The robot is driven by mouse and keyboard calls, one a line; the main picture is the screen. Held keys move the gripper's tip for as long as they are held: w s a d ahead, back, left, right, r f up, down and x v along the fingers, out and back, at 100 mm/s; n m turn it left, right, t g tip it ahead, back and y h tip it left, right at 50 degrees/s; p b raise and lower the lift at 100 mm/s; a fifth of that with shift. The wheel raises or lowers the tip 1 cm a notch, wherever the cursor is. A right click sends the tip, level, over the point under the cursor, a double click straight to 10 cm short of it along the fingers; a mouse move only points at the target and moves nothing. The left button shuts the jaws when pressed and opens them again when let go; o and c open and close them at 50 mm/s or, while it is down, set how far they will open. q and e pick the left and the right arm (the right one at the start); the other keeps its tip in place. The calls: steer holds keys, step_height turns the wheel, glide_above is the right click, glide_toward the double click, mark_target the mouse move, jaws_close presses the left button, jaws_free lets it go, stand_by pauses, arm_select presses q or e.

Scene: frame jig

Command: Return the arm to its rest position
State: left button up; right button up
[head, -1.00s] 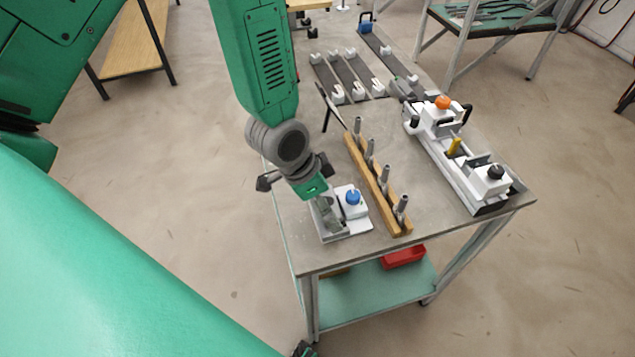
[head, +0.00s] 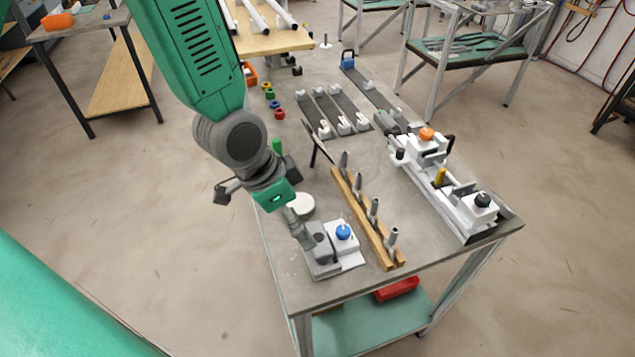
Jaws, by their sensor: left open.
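My left arm comes down from the upper left in green and grey. My left gripper (head: 258,187) is open, with its dark fingers spread apart, over the table's left edge. I see nothing held between them. It is up and left of the small fixture (head: 322,262) with a blue knob (head: 343,231). A grey metal piece (head: 294,221) shows between gripper and fixture; I cannot tell whether it touches the gripper. My right gripper is not in view.
On the grey table (head: 385,288) stand a wooden rack (head: 372,228) with several metal pegs and a long white jig (head: 452,200) with orange and black knobs. Dark strips with white holders (head: 333,110) lie behind. A white disc (head: 301,206) lies near the gripper.

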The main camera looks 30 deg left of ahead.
arm_select(q)
steer(key=shift+a, duration=0.2)
steer(key=s+a+f+n+g+y, duration=0.2)
steer(key=s+a+f+n, duration=0.15)
steer(key=s+f, duration=0.65)
steer(key=s+a+f+n+g+y, duration=0.1)
steer(key=s+a+f+n, duration=0.3)
steer(key=s+f, duration=0.6)
steer(key=w+d+f+b, duration=0.2)
steer(key=w+f+b, duration=0.1)
steer(key=f+b, duration=0.9)
steer(key=shift+d+f+b, duration=0.2)
steer(key=shift+b, duration=0.95)
steer(key=shift+w, duration=0.1)
